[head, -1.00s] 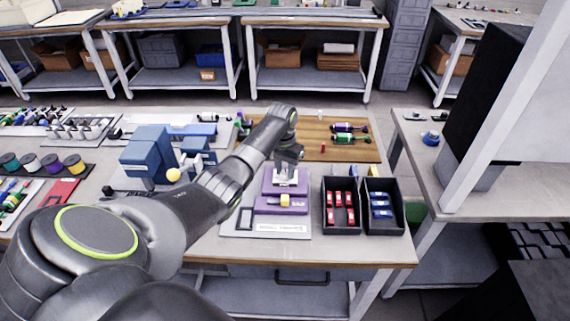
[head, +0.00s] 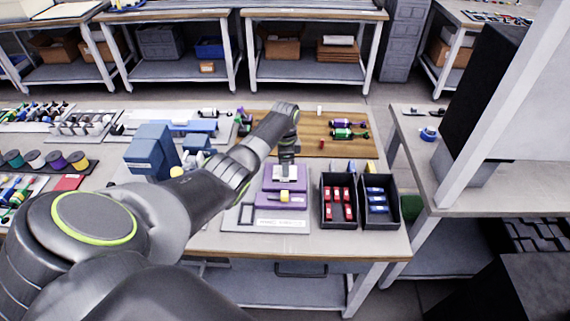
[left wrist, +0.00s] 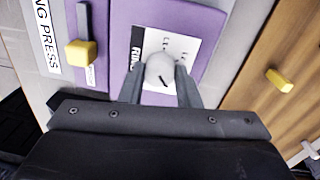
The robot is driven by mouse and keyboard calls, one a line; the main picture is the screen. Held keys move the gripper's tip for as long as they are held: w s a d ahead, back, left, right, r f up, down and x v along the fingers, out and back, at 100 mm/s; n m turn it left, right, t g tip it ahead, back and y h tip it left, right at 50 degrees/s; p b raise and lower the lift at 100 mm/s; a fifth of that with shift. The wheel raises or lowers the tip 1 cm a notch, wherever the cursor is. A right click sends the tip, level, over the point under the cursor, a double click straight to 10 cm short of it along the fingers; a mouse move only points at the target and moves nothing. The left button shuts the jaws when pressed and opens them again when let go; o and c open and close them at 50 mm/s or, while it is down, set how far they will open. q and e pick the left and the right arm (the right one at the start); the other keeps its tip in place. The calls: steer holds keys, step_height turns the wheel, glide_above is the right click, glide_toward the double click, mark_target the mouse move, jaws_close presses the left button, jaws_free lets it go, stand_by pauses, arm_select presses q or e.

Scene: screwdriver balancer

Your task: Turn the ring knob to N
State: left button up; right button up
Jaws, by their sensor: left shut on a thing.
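The ring knob (left wrist: 160,72) is a light grey round knob with a dark pointer line, on a white label plate (left wrist: 150,32) of the purple ring press (head: 297,185). My left gripper (left wrist: 158,80) has a finger on either side of the knob and is shut on it. In the head view my left gripper (head: 286,168) comes down over the purple press from above. The pointer line aims toward the lower right in the left wrist view. The plate's letters are partly hidden or too small to read fully. My right gripper is not in view.
A yellow-tipped lever (left wrist: 80,52) is on the press beside the knob plate. Black bins with red parts (head: 325,210) and blue parts (head: 393,215) stand right of the press. A blue machine (head: 146,152) stands to the left. A wooden board (head: 310,145) with tools lies behind.

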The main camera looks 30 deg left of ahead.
arm_select(q)
steer(key=m, duration=0.4)
steer(key=shift+w+r+m, duration=0.1)
steer(key=shift+m, duration=0.2)
steer(key=shift+m+p, duration=0.4)
steer(key=shift+m, duration=1.2)
steer(key=o, duration=1)
steer(key=shift+d, duration=0.1)
steer(key=shift+c, duration=0.2)
step_height(320, 180, up, 17)
steer(key=shift+w+r, duration=0.2)
steer(key=shift+w, duration=0.15)
